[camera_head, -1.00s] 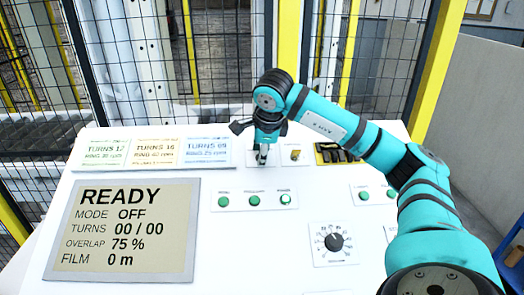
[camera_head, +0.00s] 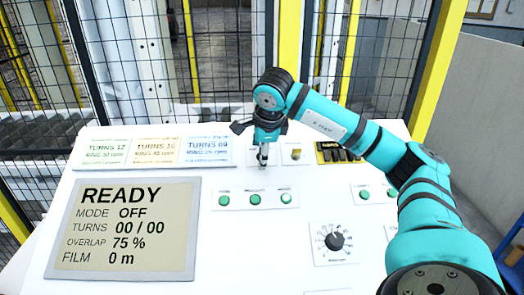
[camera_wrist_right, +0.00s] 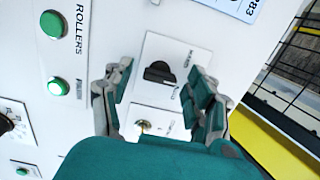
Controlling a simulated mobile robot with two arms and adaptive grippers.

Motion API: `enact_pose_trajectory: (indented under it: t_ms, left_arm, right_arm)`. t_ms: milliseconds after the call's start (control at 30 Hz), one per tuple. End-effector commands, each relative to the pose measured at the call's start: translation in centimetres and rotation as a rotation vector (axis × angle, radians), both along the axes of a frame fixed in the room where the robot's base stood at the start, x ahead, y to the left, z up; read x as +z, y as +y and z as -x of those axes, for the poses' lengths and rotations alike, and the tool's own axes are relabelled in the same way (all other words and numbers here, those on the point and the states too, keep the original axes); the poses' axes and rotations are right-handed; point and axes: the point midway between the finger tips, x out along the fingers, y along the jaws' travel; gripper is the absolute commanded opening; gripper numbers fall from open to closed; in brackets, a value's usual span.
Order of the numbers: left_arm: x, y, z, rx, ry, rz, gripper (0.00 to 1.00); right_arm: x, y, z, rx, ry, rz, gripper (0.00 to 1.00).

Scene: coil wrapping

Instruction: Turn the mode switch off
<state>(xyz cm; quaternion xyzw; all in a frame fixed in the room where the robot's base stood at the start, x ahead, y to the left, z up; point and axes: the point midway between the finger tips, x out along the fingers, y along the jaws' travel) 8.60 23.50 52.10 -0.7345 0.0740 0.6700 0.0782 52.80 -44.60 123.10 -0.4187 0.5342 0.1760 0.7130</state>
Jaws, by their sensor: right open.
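In the right wrist view, a black rotary knob (camera_wrist_right: 160,73) sits on a small white plate with small, hard-to-read lettering; it appears to be the mode switch. My right gripper (camera_wrist_right: 161,78) is open, with one finger on each side of the knob and nothing held. I cannot tell whether the fingers touch it. My left gripper is not in view.
A brass key switch (camera_head: 296,154) sits right beside the gripper. Several green buttons (camera_head: 254,199) and a black dial (camera_head: 335,240) are on the white panel (camera_head: 240,250). Three turns cards (camera_head: 157,151) lie to the left. A mesh fence (camera_head: 230,60) stands behind.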

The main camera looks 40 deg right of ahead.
Motion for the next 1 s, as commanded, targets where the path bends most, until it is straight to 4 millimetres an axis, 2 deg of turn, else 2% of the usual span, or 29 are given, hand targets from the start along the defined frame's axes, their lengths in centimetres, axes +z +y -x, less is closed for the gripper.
enact_pose_trajectory:
  t_ms: [133, 233, 600, 800, 1000]
  left_arm:
    - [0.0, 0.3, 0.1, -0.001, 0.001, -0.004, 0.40]
    - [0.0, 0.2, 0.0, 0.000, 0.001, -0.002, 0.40]
    - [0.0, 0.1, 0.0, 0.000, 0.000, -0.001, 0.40]
    - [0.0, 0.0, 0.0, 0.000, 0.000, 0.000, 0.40]
    - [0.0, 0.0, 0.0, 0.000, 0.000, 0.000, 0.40]
  right_arm:
    - [0.5, 0.1, 0.1, -0.001, -0.001, 0.000, 0.58]
    - [1.7, 0.4, 0.5, 0.000, -0.004, 0.000, 0.58]
    - [8.8, 1.9, 3.4, 0.002, -0.005, 0.000, 0.58]
    - [10.6, 2.3, 4.2, 0.002, -0.003, 0.000, 0.58]
    - [10.9, 2.4, 4.4, 0.000, 0.000, 0.000, 0.58]
